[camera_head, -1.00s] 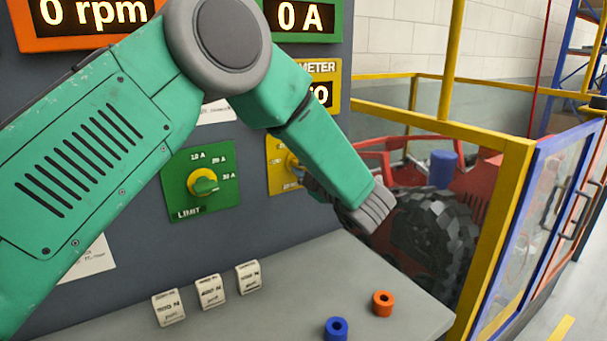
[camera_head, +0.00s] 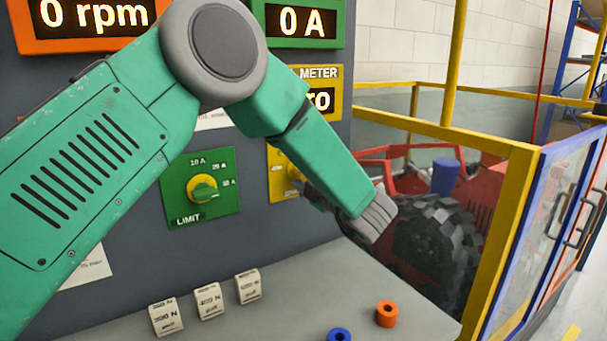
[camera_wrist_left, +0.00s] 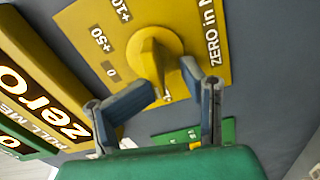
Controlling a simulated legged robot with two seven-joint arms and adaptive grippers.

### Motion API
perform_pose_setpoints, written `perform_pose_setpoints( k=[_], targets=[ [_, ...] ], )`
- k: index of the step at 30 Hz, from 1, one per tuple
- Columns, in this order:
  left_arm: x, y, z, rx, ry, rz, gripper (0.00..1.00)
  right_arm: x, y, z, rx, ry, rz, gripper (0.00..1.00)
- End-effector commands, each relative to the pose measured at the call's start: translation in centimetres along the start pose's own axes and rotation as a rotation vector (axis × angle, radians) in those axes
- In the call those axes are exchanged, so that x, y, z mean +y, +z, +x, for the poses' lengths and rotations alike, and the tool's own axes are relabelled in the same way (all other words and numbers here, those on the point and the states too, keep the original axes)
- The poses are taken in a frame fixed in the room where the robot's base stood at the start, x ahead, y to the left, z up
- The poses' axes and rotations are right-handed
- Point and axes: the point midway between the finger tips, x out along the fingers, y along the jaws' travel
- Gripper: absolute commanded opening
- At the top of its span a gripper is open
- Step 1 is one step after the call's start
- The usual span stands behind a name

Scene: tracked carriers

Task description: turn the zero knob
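The yellow zero knob (camera_wrist_left: 158,62) sits on a yellow plate (camera_wrist_left: 108,30) marked 0, +50 and "ZERO in N" in the left wrist view. My left gripper (camera_wrist_left: 170,80) is open, with its dark fingertips either side of the knob's lower part. I cannot tell whether they touch it. In the head view, the yellow plate (camera_head: 276,184) is partly hidden behind my green left arm, and the dark gripper (camera_head: 314,194) shows only partly beside it. My right gripper is not in view.
A green LIMIT plate with a yellow-green knob (camera_head: 202,189) is left of the yellow plate. Below, the grey ledge (camera_head: 270,310) holds white labelled blocks (camera_head: 209,301), an orange ring (camera_head: 386,313) and a blue ring (camera_head: 339,335). A yellow frame (camera_head: 507,230) stands at right.

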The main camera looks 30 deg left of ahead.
Motion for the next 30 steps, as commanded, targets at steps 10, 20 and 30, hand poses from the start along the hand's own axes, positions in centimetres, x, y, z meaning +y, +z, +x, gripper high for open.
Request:
perform_pose_setpoints(
  k=[10, 20, 30],
  targets=[
    [-0.1, 0.1, -2.5, -0.005, 0.000, 0.003, 0.31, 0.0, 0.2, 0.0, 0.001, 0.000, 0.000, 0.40],
    [0.1, 0.0, -9.4, -0.004, 0.003, 0.001, 0.31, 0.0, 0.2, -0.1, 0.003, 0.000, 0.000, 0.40],
    [0.0, -0.1, -12.2, -0.001, 0.002, -0.001, 0.31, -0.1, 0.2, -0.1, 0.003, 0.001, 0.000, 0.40]
  ],
)
